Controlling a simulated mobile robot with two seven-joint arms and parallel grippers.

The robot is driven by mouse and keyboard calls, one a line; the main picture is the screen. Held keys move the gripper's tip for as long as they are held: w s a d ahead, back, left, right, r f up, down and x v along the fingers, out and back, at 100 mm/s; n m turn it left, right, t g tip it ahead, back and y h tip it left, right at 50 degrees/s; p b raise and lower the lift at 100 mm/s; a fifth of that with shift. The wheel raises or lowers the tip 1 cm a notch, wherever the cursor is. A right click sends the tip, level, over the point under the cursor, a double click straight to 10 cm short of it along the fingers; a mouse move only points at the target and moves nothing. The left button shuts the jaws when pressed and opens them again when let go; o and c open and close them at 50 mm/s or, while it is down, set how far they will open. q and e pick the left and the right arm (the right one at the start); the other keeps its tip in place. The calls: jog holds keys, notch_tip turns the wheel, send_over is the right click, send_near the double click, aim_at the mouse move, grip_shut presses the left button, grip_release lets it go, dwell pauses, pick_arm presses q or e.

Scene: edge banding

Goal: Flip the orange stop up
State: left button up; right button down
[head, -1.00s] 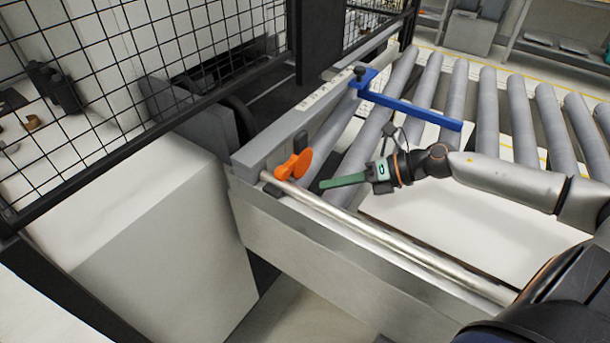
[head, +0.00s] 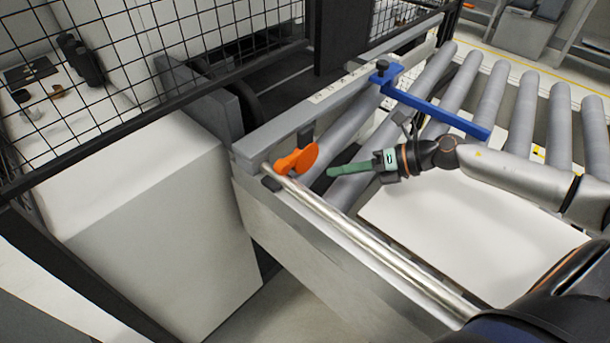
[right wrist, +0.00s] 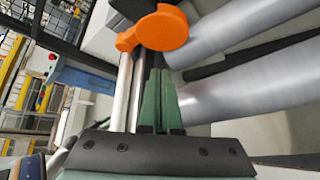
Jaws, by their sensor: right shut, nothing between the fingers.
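The orange stop (head: 297,159) sits at the far left end of the metal rod (head: 360,236), by the corner of the grey rail. Its rounded plate leans out to the right, over the roller side. In the right wrist view the orange stop (right wrist: 160,28) is just beyond my fingertips. My right gripper (head: 332,172) has green fingers that are shut and empty. They point left at the stop, with a small gap between them in the head view. The shut fingers also show in the right wrist view (right wrist: 158,80). My left gripper is not in view.
Grey rollers (head: 440,95) run across the conveyor, with a white panel (head: 450,225) lying on it under my right arm. A blue arm (head: 437,112) extends from the rail behind my gripper. A wire mesh fence (head: 150,60) and a pale cabinet (head: 150,230) stand at the left.

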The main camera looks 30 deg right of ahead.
aim_at(305, 177)
jog(key=p+x, duration=0.1)
jog(key=x, duration=0.8)
jog(key=shift+d, duration=0.1)
